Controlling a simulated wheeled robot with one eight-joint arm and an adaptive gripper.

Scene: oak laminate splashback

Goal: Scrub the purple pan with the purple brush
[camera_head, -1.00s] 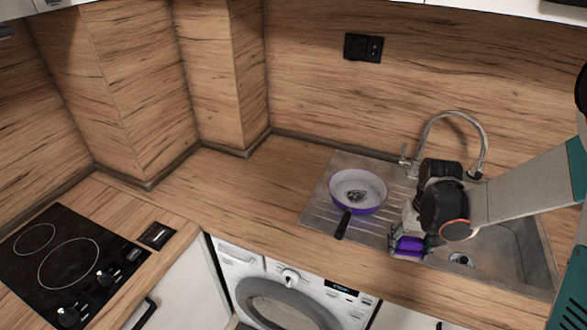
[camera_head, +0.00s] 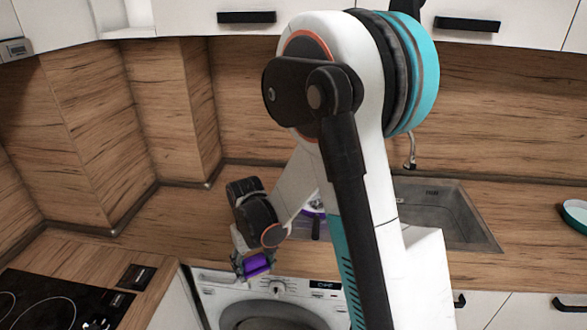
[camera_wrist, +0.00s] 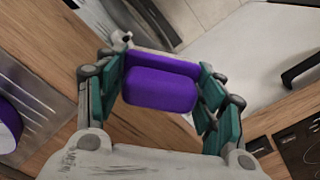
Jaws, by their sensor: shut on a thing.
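My gripper (camera_head: 252,264) is shut on the purple brush (camera_head: 260,262), near the counter's front edge above the washing machine. In the wrist view, the green-padded fingers of my gripper (camera_wrist: 165,82) clasp the purple block of the brush (camera_wrist: 160,90) from both sides. The purple pan (camera_head: 313,209) is behind my arm in the head view, mostly hidden, with its dark handle pointing toward the counter's front. A purple curved side of the pan (camera_wrist: 8,126) shows at the left edge of the wrist view. The brush and pan are apart.
The sink basin (camera_head: 445,212) and tap (camera_head: 410,152) are right of my arm. A green-and-white dish (camera_head: 574,212) stands at the far right. The black hob (camera_head: 60,300) is at lower left. The washing machine (camera_head: 215,290) is below the counter. Counter left of the pan is clear.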

